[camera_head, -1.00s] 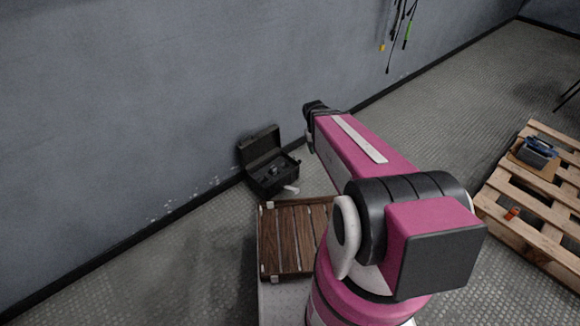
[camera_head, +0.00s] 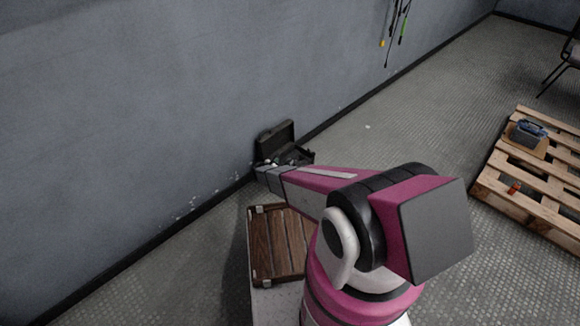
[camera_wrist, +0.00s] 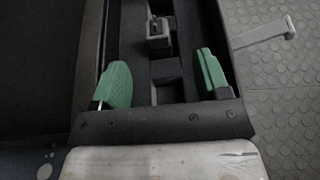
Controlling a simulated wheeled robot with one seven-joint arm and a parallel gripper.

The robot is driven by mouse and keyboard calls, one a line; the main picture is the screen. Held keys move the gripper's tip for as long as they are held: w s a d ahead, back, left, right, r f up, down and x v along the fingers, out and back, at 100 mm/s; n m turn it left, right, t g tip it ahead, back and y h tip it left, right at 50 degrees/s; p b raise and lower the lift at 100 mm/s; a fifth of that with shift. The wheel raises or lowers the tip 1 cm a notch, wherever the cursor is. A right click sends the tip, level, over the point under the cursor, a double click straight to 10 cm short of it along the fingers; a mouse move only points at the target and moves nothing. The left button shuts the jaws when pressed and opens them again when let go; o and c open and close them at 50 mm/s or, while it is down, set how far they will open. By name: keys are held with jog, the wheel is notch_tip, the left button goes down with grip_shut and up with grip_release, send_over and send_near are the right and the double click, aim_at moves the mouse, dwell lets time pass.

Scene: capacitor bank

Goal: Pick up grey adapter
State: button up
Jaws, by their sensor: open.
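The grey adapter (camera_wrist: 158,28) looks like the small grey block with a ring-like top. It sits in the dark slotted insert of the open black case, near the top middle of the wrist view. My gripper (camera_wrist: 160,62) is open, with two green fingers spread over the case. The adapter lies ahead of the fingertips, roughly centred between them, and nothing is held. In the head view the case (camera_head: 275,139) stands on the floor by the wall, its lid up. There my arm hides part of the case, and I cannot make out the fingers or the adapter.
A pale handle-like bar (camera_wrist: 265,33) juts from the case's right side over the studded floor. A brown slatted crate-like surface (camera_head: 283,245) is beside my arm. A wooden pallet (camera_head: 535,165) bearing a blue-grey item (camera_head: 529,132) stands right. Cables hang on the wall.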

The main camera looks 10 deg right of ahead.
aim_at(290, 161)
jog(key=x, duration=1)
jog(key=shift+w+a, duration=0.15)
jog(key=shift+w, duration=0.05)
jog(key=c, duration=1.1)
